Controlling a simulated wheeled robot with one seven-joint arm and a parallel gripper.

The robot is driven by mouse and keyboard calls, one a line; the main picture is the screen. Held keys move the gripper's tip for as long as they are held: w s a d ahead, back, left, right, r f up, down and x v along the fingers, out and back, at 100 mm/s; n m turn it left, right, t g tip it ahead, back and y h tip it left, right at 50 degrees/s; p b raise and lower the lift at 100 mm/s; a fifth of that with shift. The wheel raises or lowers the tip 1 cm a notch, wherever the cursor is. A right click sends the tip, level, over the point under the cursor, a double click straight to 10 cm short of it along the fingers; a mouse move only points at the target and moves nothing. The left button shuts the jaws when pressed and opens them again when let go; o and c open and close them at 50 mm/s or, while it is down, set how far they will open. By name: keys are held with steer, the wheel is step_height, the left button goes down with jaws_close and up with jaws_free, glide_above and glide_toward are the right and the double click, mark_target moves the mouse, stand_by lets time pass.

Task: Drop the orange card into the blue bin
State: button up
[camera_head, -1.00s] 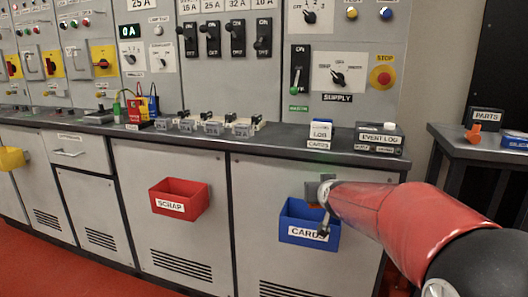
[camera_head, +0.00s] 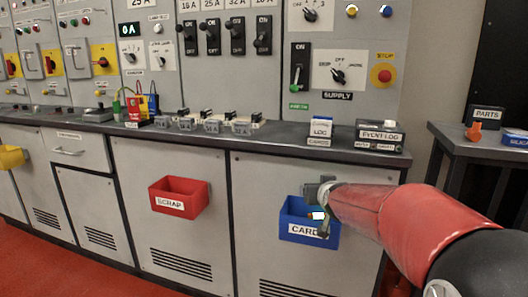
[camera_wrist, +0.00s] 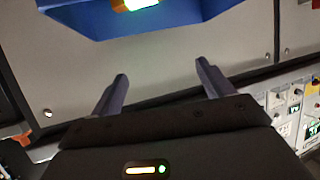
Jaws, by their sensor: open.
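The blue bin (camera_head: 296,231) labelled CARDS hangs on the cabinet front below the counter, right of centre. Its blue wall (camera_wrist: 60,20) also fills the top of the wrist view. My gripper (camera_head: 322,230) is at the bin, its parts overlapping the bin's right side in the head view. In the wrist view my gripper's two fingers (camera_wrist: 163,79) stand wide apart with nothing between them. A small orange and bright patch, which looks like the orange card (camera_wrist: 130,5), shows within the bin at the top edge, mostly cut off.
A red SCRAP bin (camera_head: 178,197) hangs on the cabinet to the left. The counter (camera_head: 285,138) above carries a LOG CARDS box (camera_head: 320,132) and an EVENT LOG box (camera_head: 379,135). A side table (camera_head: 470,143) stands at the right.

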steer(key=b+v, duration=0.1)
steer(key=v, duration=0.6)
steer(key=shift+s+r+b, duration=0.2)
steer(key=shift+s+b, duration=0.05)
steer(key=shift+b, duration=0.15)
steer(key=shift+s, duration=0.1)
steer(key=s+f+g, duration=0.2)
steer(key=s+f, duration=0.2)
steer(key=s, duration=0.6)
steer(key=s+f+g, duration=0.3)
steer(key=s+f, duration=0.1)
steer(key=s, duration=0.6)
steer(key=s+f+g, duration=0.3)
steer(key=s+f, duration=0.1)
steer(key=s, duration=0.6)
steer(key=shift+f, duration=0.3)
steer(key=shift+d, duration=0.5)
